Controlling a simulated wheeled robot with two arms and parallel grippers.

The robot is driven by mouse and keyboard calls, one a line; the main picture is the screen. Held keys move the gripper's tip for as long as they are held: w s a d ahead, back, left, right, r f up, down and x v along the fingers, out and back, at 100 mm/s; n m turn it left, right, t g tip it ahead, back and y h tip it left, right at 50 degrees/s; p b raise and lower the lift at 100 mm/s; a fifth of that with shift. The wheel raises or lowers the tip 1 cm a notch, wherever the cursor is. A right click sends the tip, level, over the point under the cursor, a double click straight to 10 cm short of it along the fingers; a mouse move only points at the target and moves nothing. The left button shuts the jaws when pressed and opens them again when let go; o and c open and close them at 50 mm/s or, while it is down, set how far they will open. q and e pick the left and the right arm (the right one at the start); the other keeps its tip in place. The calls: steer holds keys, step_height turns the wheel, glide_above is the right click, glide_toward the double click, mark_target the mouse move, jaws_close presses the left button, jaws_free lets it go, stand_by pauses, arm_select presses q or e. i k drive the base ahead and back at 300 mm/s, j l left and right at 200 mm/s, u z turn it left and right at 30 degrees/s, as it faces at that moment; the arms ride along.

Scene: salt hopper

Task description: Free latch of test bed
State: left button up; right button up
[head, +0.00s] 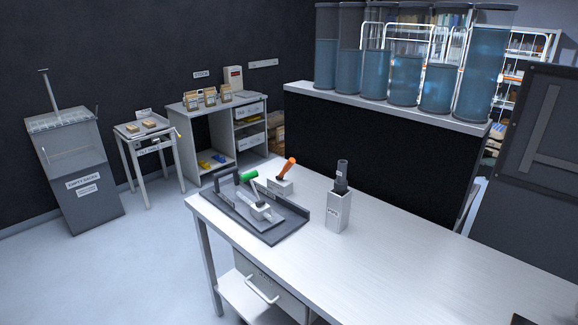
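The test bed (268,229) appears to be the dark grey tray-like fixture at the left end of the white table, though no label on it is readable. A light grey block-like mechanism (261,209) sits on it. A green-handled lever (247,175) tilts up near its left side. An orange-handled lever (287,168) leans to the right from a small light block (280,186) at its back edge. I cannot tell which part is the latch or whether it is closed. Neither of my grippers is in view.
A white holder (339,212) with a dark tube (342,173) stands right of the test bed. The table's right part (430,245) is mostly clear. A black partition (380,150) carrying tall blue-filled cylinders (405,78) rises behind. A small stand (147,137) and grey cabinet (85,183) are far left.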

mark_target(290, 163)
steer(key=i+j, duration=0.2)
steer(key=j, duration=0.15)
steer(key=i+j+z, duration=0.1)
steer(key=j, duration=0.25)
steer(key=i+j, duration=0.3)
steer(key=i+j+z, duration=0.1)
steer(key=j, duration=0.35)
steer(key=i+j, duration=0.45)
steer(key=j, duration=0.3)
steer(key=i+z, duration=0.05)
